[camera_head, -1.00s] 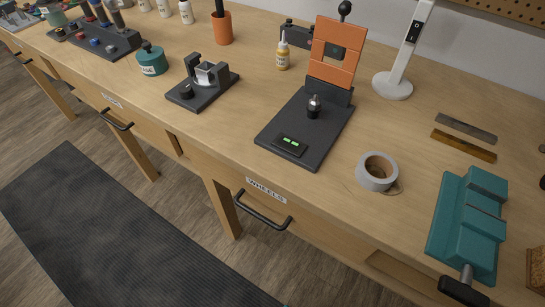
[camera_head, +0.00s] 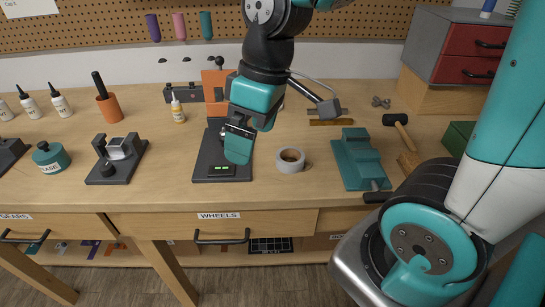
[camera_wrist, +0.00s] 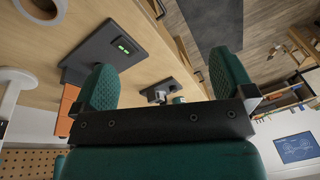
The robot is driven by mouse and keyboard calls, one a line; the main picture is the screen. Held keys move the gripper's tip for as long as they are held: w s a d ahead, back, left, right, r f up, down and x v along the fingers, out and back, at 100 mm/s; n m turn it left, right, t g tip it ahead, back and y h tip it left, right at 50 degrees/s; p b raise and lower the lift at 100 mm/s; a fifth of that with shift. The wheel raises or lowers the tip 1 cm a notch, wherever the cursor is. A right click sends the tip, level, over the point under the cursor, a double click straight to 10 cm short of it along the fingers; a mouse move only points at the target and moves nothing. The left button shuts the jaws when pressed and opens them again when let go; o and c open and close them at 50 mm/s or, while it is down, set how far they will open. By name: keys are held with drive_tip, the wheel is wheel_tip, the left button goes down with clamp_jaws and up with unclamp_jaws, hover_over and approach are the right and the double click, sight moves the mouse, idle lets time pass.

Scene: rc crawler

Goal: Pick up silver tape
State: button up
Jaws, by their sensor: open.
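The silver tape (camera_head: 291,161) is a grey roll lying flat on the wooden workbench, right of the black press stand, in the head view. My gripper (camera_head: 240,145) has teal fingers pointing down and hangs over the press stand, to the left of the tape and apart from it. In the wrist view my gripper (camera_wrist: 160,85) shows its two green fingers spread wide with nothing between them. A grey ring, probably the tape, is cut off at that view's top left corner.
The black press stand (camera_head: 207,175) with orange upright is beneath and behind my gripper. A teal vise (camera_head: 358,160) stands right of the tape. A hammer (camera_head: 398,123) lies farther right. Bare bench (camera_head: 270,193) lies in front of the tape.

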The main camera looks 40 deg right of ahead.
drive_tip(key=w+d+h+p, duration=0.2)
drive_tip(key=w+d, duration=0.5)
drive_tip(key=d, duration=0.2)
drive_tip(key=p, duration=0.2)
hover_over(289, 155)
drive_tip(key=s+a, duration=0.1)
drive_tip(key=shift+g+h, duration=0.3)
drive_tip(key=f, duration=1.1)
drive_tip(key=shift+a+f, duration=0.2)
drive_tip(key=shift+f, duration=0.2)
drive_tip(key=shift+s+f+p, duration=0.2)
drive_tip(key=shift+f+p, duration=0.1)
drive_tip(key=shift+f, duration=1.25)
drive_tip(key=shift+s+f+p, duration=0.15)
drive_tip(key=shift+f+p, duration=0.1)
drive_tip(key=shift+f, duration=1.25)
